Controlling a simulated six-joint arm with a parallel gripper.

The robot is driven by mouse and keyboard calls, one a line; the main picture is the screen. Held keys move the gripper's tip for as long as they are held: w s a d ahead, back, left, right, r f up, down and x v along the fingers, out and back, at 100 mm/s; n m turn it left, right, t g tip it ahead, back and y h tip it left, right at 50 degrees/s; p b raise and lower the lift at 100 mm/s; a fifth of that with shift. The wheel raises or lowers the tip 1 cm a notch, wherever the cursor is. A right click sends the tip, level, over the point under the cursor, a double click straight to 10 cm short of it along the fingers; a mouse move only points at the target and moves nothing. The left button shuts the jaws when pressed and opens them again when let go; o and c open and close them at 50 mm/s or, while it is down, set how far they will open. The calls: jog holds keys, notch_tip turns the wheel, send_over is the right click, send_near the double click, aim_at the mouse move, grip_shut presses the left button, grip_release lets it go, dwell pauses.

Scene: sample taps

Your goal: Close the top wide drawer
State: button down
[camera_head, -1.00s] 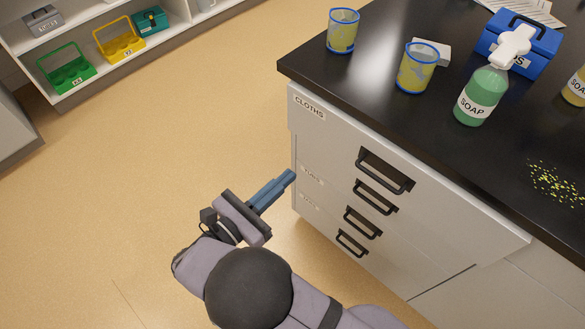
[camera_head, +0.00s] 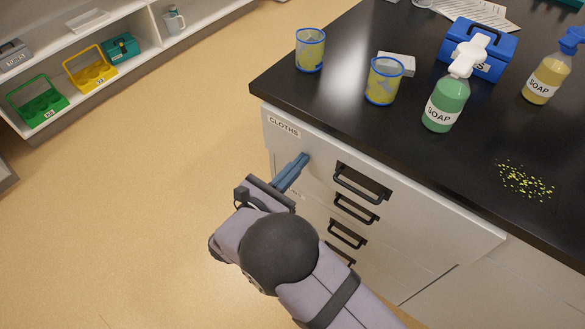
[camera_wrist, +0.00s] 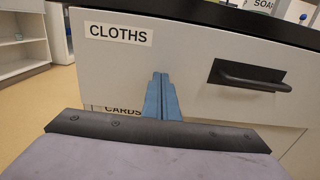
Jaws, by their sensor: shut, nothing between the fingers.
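The top wide drawer (camera_head: 322,149), a pale front labelled CLOTHS, sits just under the black worktop. Its front stands slightly proud of the drawer fronts below. Its black handle (camera_head: 360,186) is to the right of my gripper. My gripper (camera_head: 302,159) is shut and empty, its blue fingers pointing at the drawer's front. In the wrist view, the fingertips (camera_wrist: 160,76) overlap the drawer front (camera_wrist: 192,52), between the CLOTHS label and the handle (camera_wrist: 250,77). I cannot tell whether they touch it. My arm hides part of the lower drawers.
Lower drawers with black handles (camera_head: 356,208) are beneath. The black worktop (camera_head: 400,140) bears two yellow-blue cups, two soap bottles, a blue box (camera_head: 485,50) and scattered yellow bits (camera_head: 525,181). Open floor (camera_head: 170,190) lies to the left, with a shelf (camera_head: 150,22) at the back.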

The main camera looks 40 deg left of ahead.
aim_at(309, 152)
jog(key=shift+w, duration=0.1)
jog(key=w, duration=0.4)
jog(key=shift+w, duration=0.15)
jog(key=shift+w+r, duration=0.1)
jog(key=shift+r, duration=0.1)
dwell(0.3)
jog(key=s+b, duration=0.1)
jog(key=s, duration=1.3)
jog(key=shift+s+f, duration=0.2)
jog(key=shift+s, duration=0.1)
